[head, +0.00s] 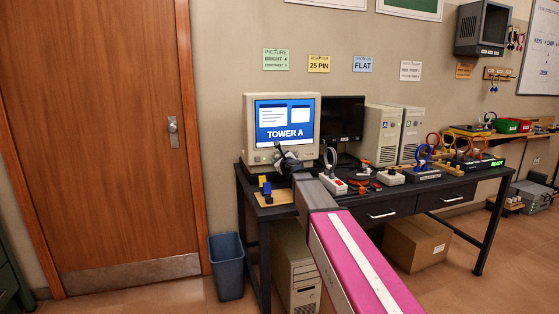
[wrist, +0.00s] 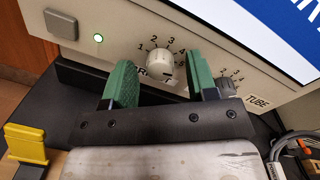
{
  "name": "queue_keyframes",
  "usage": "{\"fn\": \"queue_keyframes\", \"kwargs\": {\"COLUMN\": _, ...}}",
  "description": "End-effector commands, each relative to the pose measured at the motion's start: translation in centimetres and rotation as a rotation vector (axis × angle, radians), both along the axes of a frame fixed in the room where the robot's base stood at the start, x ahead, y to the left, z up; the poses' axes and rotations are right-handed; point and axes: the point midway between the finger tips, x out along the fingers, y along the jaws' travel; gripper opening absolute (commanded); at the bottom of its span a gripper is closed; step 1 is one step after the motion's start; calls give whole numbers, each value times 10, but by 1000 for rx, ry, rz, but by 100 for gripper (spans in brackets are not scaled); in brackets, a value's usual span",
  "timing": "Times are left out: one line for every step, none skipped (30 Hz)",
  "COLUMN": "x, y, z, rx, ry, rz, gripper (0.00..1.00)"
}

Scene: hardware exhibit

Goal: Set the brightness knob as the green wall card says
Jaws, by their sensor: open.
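The green wall card (head: 276,59) reads "PICTURE", "BRIGHT 4" and what looks like "CONTRAST 3". The monitor (head: 248,130) below shows "TOWER A". In the head view my gripper (head: 287,158) covers the monitor's lower front.
A darker grey knob (wrist: 227,87) with its own scale sits just right of the right finger. A square button (wrist: 61,24) and a lit green lamp (wrist: 99,38) are at left. A yellow block (wrist: 25,143) stands near, lower left.

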Motion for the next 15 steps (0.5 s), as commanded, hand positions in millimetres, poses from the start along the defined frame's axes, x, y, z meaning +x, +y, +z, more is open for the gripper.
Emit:
{"fn": "queue_keyframes", "kwargs": {"x": 0, "y": 0, "z": 0, "rx": 0, "ry": 0, "rz": 0, "gripper": 53}}
{"fn": "queue_keyframes", "kwargs": {"x": 0, "y": 0, "z": 0, "rx": 0, "ry": 0, "rz": 0, "gripper": 53}}
{"fn": "queue_keyframes", "kwargs": {"x": 0, "y": 0, "z": 0, "rx": 0, "ry": 0, "rz": 0, "gripper": 40}}
{"fn": "queue_keyframes", "kwargs": {"x": 0, "y": 0, "z": 0, "rx": 0, "ry": 0, "rz": 0, "gripper": 30}}
{"fn": "queue_keyframes", "kwargs": {"x": 0, "y": 0, "z": 0, "rx": 0, "ry": 0, "rz": 0, "gripper": 20}}
{"fn": "queue_keyframes", "kwargs": {"x": 0, "y": 0, "z": 0, "rx": 0, "ry": 0, "rz": 0, "gripper": 7}}
{"fn": "queue_keyframes", "kwargs": {"x": 0, "y": 0, "z": 0, "rx": 0, "ry": 0, "rz": 0, "gripper": 3}}
{"fn": "queue_keyframes", "kwargs": {"x": 0, "y": 0, "z": 0, "rx": 0, "ry": 0, "rz": 0, "gripper": 3}}
{"fn": "queue_keyframes", "kwargs": {"x": 0, "y": 0, "z": 0, "rx": 0, "ry": 0, "rz": 0, "gripper": 3}}
{"fn": "queue_keyframes", "kwargs": {"x": 0, "y": 0, "z": 0, "rx": 0, "ry": 0, "rz": 0, "gripper": 3}}
{"fn": "queue_keyframes", "kwargs": {"x": 0, "y": 0, "z": 0, "rx": -1, "ry": 0, "rz": 1, "gripper": 3}}
{"fn": "queue_keyframes", "kwargs": {"x": 0, "y": 0, "z": 0, "rx": -3, "ry": 0, "rz": 1, "gripper": 3}}
{"fn": "queue_keyframes", "kwargs": {"x": 0, "y": 0, "z": 0, "rx": -6, "ry": -1, "rz": 1, "gripper": 3}}
{"fn": "queue_keyframes", "kwargs": {"x": 0, "y": 0, "z": 0, "rx": -10, "ry": -3, "rz": 1, "gripper": 3}}
{"fn": "queue_keyframes", "kwargs": {"x": -1, "y": 0, "z": 0, "rx": -17, "ry": -5, "rz": 1, "gripper": 3}}
